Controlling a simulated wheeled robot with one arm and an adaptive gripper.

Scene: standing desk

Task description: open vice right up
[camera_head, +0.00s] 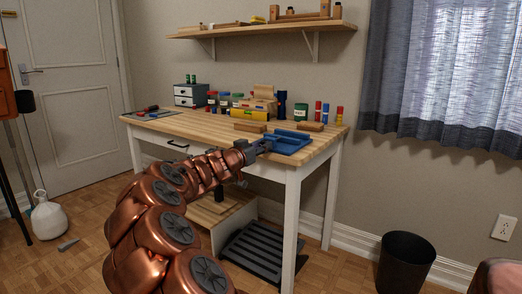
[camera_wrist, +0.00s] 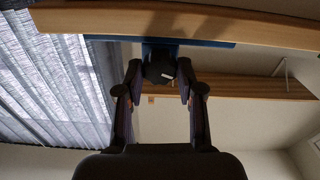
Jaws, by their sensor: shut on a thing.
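The blue vice (camera_head: 289,142) sits at the front right edge of the wooden desk. In the wrist view its blue body (camera_wrist: 210,43) shows as a strip along the desk edge, with a dark round part (camera_wrist: 159,62) facing me, seemingly its handle or screw end. My gripper (camera_head: 264,145) is at the front of the vice, with its two fingers on either side of that dark part. My gripper (camera_wrist: 161,84) is shut on it. How far the vice jaws stand apart is too small to tell, and the handle bar is not clearly seen.
The desk top (camera_head: 190,124) carries wooden blocks (camera_head: 249,126), jars, a small drawer box (camera_head: 190,95) and tools behind and left of the vice. A shelf (camera_head: 265,29) hangs above. A black bin (camera_head: 405,262) stands on the floor at right. The floor between desk and bin is clear.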

